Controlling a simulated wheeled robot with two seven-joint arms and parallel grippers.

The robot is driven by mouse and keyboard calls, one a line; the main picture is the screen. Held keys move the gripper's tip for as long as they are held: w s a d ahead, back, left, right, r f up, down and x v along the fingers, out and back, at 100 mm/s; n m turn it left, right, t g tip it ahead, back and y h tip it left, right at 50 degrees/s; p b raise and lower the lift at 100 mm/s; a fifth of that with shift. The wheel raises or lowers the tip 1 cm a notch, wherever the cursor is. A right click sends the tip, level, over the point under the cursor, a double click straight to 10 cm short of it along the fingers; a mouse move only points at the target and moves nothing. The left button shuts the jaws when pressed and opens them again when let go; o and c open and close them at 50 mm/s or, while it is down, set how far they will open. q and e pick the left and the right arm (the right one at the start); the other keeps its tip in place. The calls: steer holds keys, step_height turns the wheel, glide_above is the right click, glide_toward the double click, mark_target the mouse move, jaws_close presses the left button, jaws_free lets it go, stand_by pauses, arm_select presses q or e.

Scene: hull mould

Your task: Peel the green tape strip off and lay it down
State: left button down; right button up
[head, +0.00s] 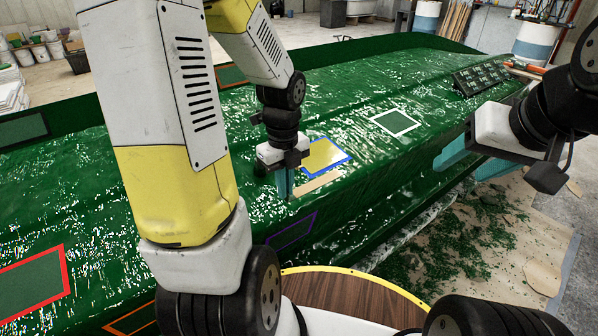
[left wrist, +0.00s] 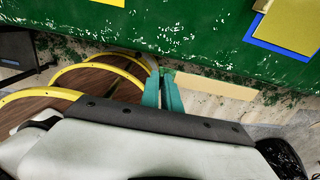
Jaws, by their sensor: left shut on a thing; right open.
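My left gripper (head: 284,190) is above the green hull surface (head: 350,85) in the head view, with its teal fingers pointing down. The fingers also show close together in the left wrist view (left wrist: 162,92). They are shut on one end of a flat strip (left wrist: 215,85), which sticks out to the right. The strip's visible face is tan, with a little green by the fingertips; it also shows in the head view (head: 318,182). Whether it still touches the hull is unclear. My right gripper (head: 458,168) is open and empty at the right, its teal fingers spread.
A blue-edged yellow patch (head: 325,156) lies on the hull beside the left gripper. White (head: 395,122), purple (head: 292,231) and red (head: 35,285) outlines mark other hull areas. Green scraps (head: 440,250) litter the floor sheet at right. A dark gridded item (head: 480,77) sits farther along the hull.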

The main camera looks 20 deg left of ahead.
arm_select(q)
steer(key=shift+s+d+r, duration=0.1)
steer(key=shift+d+r, duration=0.05)
steer(key=shift+r, duration=0.75)
steer(key=shift+s+d+r, duration=0.1)
steer(key=shift+r, duration=0.75)
steer(key=shift+r, duration=0.1)
steer(key=shift+s+d+r, duration=0.1)
steer(key=shift+d+r, duration=0.05)
steer(key=shift+r, duration=1.1)
steer(key=shift+s+d+r, duration=0.1)
steer(key=shift+d+r, duration=0.05)
steer(key=shift+r, duration=1.05)
